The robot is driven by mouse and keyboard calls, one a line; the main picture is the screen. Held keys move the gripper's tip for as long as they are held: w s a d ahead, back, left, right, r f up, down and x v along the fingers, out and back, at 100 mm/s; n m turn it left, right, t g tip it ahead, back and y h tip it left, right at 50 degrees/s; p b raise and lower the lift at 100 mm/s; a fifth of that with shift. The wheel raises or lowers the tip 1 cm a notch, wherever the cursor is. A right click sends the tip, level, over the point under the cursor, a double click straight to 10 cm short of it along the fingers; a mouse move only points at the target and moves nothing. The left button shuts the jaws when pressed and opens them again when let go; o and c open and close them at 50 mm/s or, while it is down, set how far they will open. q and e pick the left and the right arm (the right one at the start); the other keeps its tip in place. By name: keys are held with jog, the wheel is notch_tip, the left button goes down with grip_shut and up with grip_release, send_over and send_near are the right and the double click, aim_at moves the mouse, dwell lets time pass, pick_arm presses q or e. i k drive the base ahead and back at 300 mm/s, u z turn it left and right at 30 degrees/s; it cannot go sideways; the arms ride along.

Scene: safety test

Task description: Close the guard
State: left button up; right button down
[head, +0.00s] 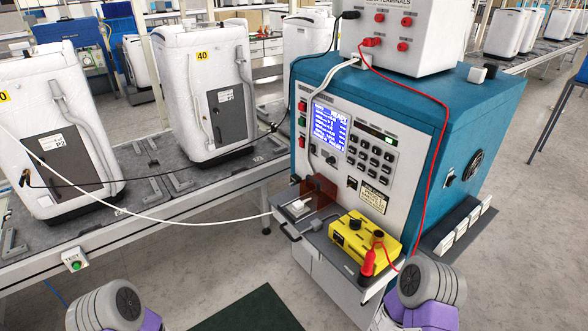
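The guard appears to be a dark red translucent panel (319,189) on the small shelf at the front of the blue test machine (418,110). It stands roughly upright against the machine's front, beside and behind a small white block (297,208). The block is not covered by it. A bar handle (287,226) juts from the shelf's left edge. Parts of my two arms, grey with purple, show at the bottom left and bottom right. Neither gripper's fingers can be seen, and no part of my arms touches the panel.
A yellow box (364,236) with a red probe (368,263) sits on the shelf's right side. A white cable crosses from the left to the block; a red cable hangs down the machine's front. A conveyor (150,200) with white-wrapped units runs at left.

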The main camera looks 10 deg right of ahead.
aim_at(326, 190)
jog(key=u, duration=0.1)
jog(key=i, duration=1.15)
jog(key=z, duration=0.35)
